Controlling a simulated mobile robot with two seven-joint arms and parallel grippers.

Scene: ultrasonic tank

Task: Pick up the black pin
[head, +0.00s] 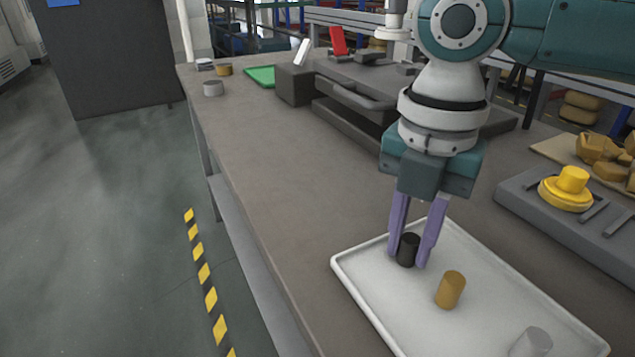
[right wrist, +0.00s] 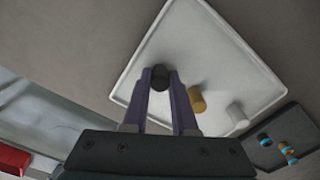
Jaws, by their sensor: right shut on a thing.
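The black pin (head: 408,250) is a short dark cylinder at the far left corner of the white tray (head: 461,243). My right gripper (head: 408,258) points down over the tray with its purple fingers on either side of the pin, shut on it. The right wrist view also shows the pin (right wrist: 160,76) between the fingertips. I cannot tell whether the pin still touches the tray. My left gripper is not in view.
A grey fixture with a yellow part (head: 566,190) lies to the right. The tabletop left of the tray is clear.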

